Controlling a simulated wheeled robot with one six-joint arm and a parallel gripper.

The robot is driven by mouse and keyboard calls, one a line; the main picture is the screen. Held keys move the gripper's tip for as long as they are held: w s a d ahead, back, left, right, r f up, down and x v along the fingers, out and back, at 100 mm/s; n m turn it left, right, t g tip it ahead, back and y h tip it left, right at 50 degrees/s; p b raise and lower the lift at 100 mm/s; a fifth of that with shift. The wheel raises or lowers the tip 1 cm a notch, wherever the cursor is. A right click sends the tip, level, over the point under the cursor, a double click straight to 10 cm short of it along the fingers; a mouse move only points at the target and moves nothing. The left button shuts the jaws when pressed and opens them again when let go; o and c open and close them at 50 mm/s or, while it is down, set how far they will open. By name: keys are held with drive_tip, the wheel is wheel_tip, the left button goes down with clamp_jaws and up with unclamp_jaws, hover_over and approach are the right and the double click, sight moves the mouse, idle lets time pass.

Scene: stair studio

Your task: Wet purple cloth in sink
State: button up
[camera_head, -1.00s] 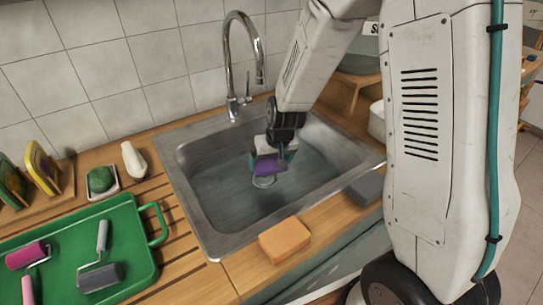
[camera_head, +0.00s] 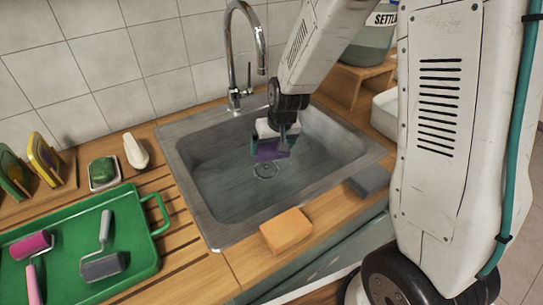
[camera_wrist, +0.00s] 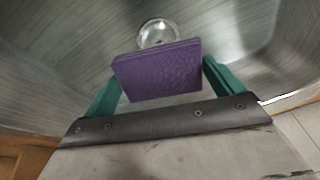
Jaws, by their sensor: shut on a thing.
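The purple cloth (camera_head: 271,151) is a folded block with a textured face. My gripper (camera_head: 272,143) is shut on it inside the sink, and the wrist view shows the cloth (camera_wrist: 158,72) between the two green fingers of my gripper (camera_wrist: 162,82). The steel sink (camera_head: 217,222) is set in the wooden counter. Its round drain (camera_head: 265,170) shows just below the cloth, and also in the wrist view (camera_wrist: 157,32). I cannot tell whether the cloth touches the sink floor or is wet. The chrome faucet (camera_head: 233,60) stands behind the sink.
An orange sponge (camera_head: 286,231) and a grey block (camera_head: 370,180) lie on the front counter edge. A green tray (camera_head: 70,240) with rollers lies at left. A green scrubber in a dish (camera_head: 103,173) and a white bottle (camera_head: 135,151) stand by the sink's left rim.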

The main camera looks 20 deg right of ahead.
sight(273, 149)
drive_tip(key=shift+r, duration=4.25)
drive_tip(key=shift+r, duration=2)
